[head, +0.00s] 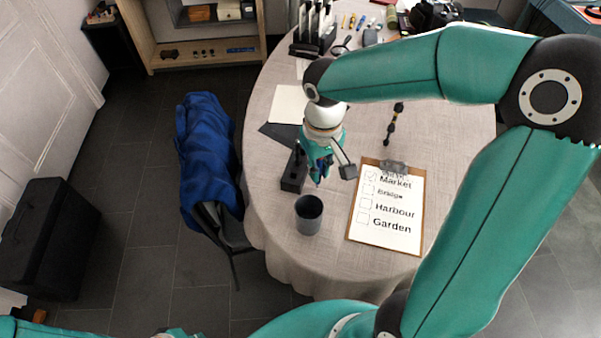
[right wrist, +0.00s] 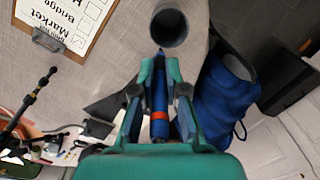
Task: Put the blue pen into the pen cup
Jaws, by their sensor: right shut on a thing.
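My right gripper (head: 320,172) is shut on the blue pen (right wrist: 159,104), which has an orange band and shows between the fingers in the right wrist view. The pen points away from the wrist, with its tip toward the pen cup. The pen cup (head: 308,222) is a dark grey open cylinder standing upright on the table. In the head view it is just below my right gripper; it also shows at the top of the right wrist view (right wrist: 169,40). The cup looks empty. My left gripper is not in view.
A clipboard (head: 385,237) with a checklist lies right of the cup on the round table (head: 270,215). A black holder (head: 292,181) stands just left of my gripper. A chair with a blue cloth (head: 205,150) is left of the table. Pens and other items lie at the back.

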